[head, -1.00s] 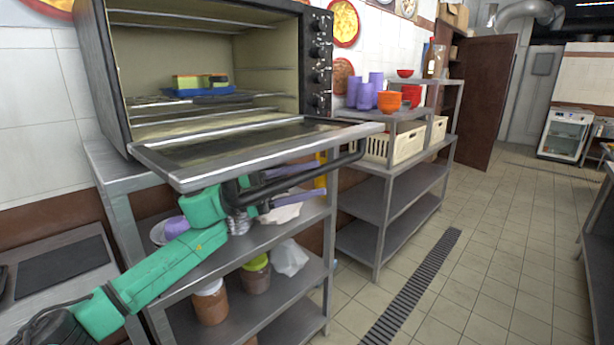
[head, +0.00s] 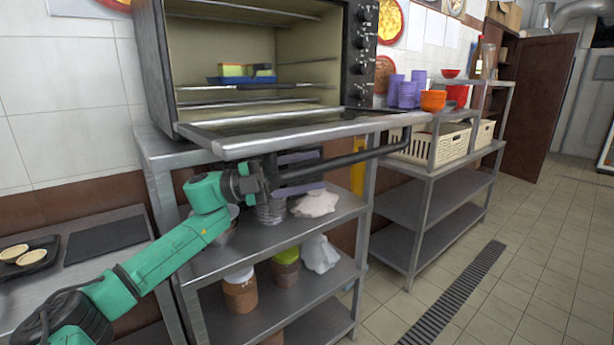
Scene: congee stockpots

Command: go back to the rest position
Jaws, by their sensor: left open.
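My left gripper (head: 312,172) is open, with its two purple-grey fingers apart. It is just below the lowered oven door (head: 290,137), near the door's dark handle (head: 345,160). I cannot tell whether the fingers touch the handle. My green left arm comes in from the lower left. The oven (head: 160,75) stands open on the metal shelf unit. Inside it, a blue tray (head: 242,80) holds green and yellow items. My right gripper is not in view.
Below the gripper, the shelf (head: 270,232) holds a crumpled white bag (head: 316,203) and a metal tin (head: 270,212). Jars (head: 240,292) stand on a lower shelf. A second shelf unit (head: 425,208) with cream crates stands to the right. The tiled floor at right is clear.

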